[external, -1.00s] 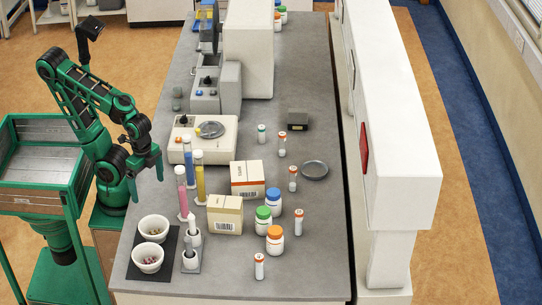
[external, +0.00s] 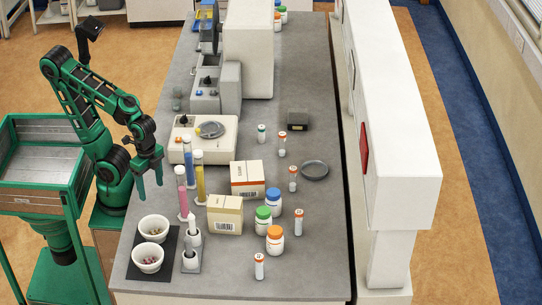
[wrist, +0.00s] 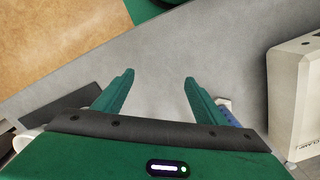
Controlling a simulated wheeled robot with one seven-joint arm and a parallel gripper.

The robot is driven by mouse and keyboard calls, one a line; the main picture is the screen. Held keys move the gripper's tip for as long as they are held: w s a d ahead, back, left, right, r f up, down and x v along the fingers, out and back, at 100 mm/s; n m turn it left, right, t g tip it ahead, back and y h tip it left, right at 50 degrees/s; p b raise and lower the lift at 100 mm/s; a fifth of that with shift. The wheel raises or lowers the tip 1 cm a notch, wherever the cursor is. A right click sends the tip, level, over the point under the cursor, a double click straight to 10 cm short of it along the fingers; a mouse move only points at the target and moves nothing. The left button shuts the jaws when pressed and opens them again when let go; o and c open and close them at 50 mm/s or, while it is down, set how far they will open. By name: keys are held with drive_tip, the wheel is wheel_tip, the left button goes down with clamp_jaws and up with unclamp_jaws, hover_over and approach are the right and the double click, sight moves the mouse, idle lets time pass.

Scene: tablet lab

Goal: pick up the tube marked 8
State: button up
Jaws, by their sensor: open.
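Several small white tubes stand upright on the grey bench in the external view. Orange-capped ones are a near tube (external: 259,267), a right-hand tube (external: 299,223), a middle tube (external: 292,179) and a far tube (external: 282,144). Another tube (external: 262,134) has a teal cap. Their marks are too small to read, so I cannot tell which is 8. My gripper (external: 150,184) is open and empty at the bench's left edge, well left of all the tubes. In the wrist view, my gripper's fingers (wrist: 158,80) are apart over bare grey surface, with no small tube between them.
Pink, blue and yellow cylinders (external: 200,182) stand just right of my gripper. Two white bowls (external: 149,259) are in front. The bench's (external: 315,270) near right corner is clear.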

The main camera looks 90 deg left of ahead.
drive_tip(key=c, duration=0.4)
